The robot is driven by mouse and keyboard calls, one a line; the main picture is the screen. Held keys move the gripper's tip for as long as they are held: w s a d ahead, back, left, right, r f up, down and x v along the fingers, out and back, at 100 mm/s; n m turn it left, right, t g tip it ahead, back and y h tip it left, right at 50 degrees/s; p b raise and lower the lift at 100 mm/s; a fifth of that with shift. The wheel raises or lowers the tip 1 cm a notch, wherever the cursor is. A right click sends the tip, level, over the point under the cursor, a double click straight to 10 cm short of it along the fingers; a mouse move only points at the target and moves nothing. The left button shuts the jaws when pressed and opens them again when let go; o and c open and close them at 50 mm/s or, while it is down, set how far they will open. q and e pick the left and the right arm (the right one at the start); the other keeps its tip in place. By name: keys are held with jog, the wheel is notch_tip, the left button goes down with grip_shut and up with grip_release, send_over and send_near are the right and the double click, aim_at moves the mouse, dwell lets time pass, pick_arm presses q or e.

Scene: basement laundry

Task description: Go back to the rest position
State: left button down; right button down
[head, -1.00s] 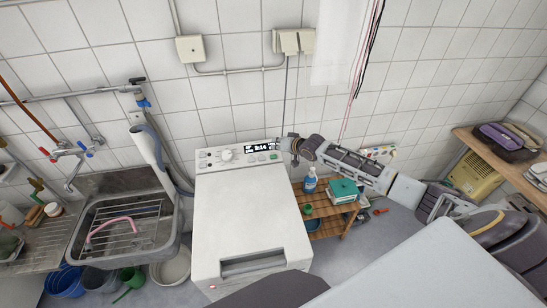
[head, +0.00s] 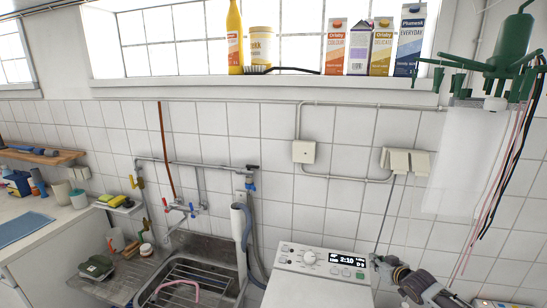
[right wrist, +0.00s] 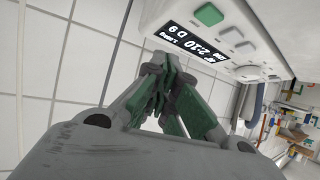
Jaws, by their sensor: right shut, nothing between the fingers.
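My right gripper (head: 376,261) is at the right end of the white washing machine's control panel (head: 318,261), close to the lit display. I cannot tell in the head view whether it touches the panel. In the right wrist view its fingers (right wrist: 158,66) are closed together with nothing between them, beside the display (right wrist: 188,38) and a green button (right wrist: 209,14). My right arm comes in from the lower right. My left gripper is out of view.
A sink (head: 190,285) with a rack and pink hose stands left of the machine. A grey hose (head: 241,235) hangs between them. Cartons and bottles line the windowsill (head: 270,90) above. A green hanger (head: 500,70) with clips hangs at the upper right.

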jog(key=d+f+n+h, duration=0.35)
jog(key=d+f, duration=0.55)
jog(key=d, duration=0.6)
jog(key=s+f+g+h+b, duration=0.1)
jog(key=s+f+g, duration=0.1)
jog(key=s+f, duration=0.75)
jog(key=s+f+g, duration=0.2)
jog(key=s+f, duration=0.4)
jog(key=f, duration=0.7)
jog(key=s+a+f+m+g+b, duration=0.1)
jog(key=s+a+f, duration=0.3)
jog(key=s+f, duration=0.25)
jog(key=s+a+f+g, duration=0.2)
jog(key=s+a+f, duration=0.1)
jog(key=s+f, duration=0.4)
jog(key=s+a+f+m+g+b, duration=0.1)
jog(key=s+a+f, duration=0.4)
jog(key=s, duration=0.4)
jog(key=s+a+f+g, duration=0.1)
jog(key=s+a+f, duration=0.2)
jog(key=s+a, duration=0.2)
jog(key=s+a+f+g+y, duration=0.1)
jog(key=s+a+f, duration=0.2)
jog(key=s, duration=0.9)
jog(key=s+a+f+m+g+y+b, duration=0.1)
jog(key=s+a+f, duration=0.2)
jog(key=s+a, duration=0.4)
jog(key=shift+s+a, duration=0.25)
jog(key=shift+s, duration=0.9)
jog(key=shift+y, duration=0.25)
